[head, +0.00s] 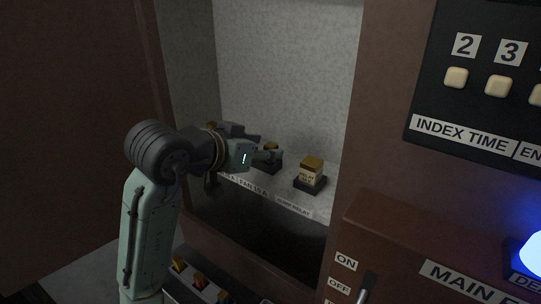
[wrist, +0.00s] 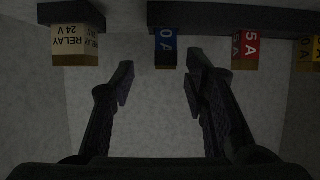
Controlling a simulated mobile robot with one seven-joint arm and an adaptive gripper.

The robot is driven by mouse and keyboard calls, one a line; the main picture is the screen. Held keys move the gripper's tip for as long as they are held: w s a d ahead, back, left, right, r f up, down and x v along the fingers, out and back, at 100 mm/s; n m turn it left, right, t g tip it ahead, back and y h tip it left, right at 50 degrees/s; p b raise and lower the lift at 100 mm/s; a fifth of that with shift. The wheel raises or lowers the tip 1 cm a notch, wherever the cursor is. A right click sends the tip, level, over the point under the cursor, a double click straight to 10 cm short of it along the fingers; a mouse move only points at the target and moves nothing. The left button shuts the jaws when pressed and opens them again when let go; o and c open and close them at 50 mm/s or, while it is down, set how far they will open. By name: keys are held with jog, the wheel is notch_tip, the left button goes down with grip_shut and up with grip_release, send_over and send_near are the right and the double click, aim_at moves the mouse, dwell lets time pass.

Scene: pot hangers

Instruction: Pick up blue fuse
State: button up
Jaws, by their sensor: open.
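The blue fuse (wrist: 166,48) shows in the wrist view with a dark rail at its upper end. Its white lettering is upside down. My gripper (wrist: 164,72) is open and empty, with one dark fingertip to each side of the fuse's line. The fuse lies just past the fingertips, nearer the right one, and no touch is visible. In the head view my gripper (head: 266,155) reaches over the shelf from the left. There its fingers hide most of the fuse behind them, and the blue face cannot be made out.
A cream relay (wrist: 77,43) stands left of the blue fuse in the wrist view, and right of my gripper in the head view (head: 311,173). A red fuse (wrist: 245,50) and a yellow fuse (wrist: 306,50) are to its right. A brown cabinet wall (head: 375,110) bounds the shelf.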

aim_at(268, 148)
jog(key=x, duration=0.2)
jog(key=p+x, duration=0.1)
jog(key=x, duration=0.1)
jog(key=shift+w+f, duration=0.1)
jog(key=shift+w, duration=0.35)
grip_shut()
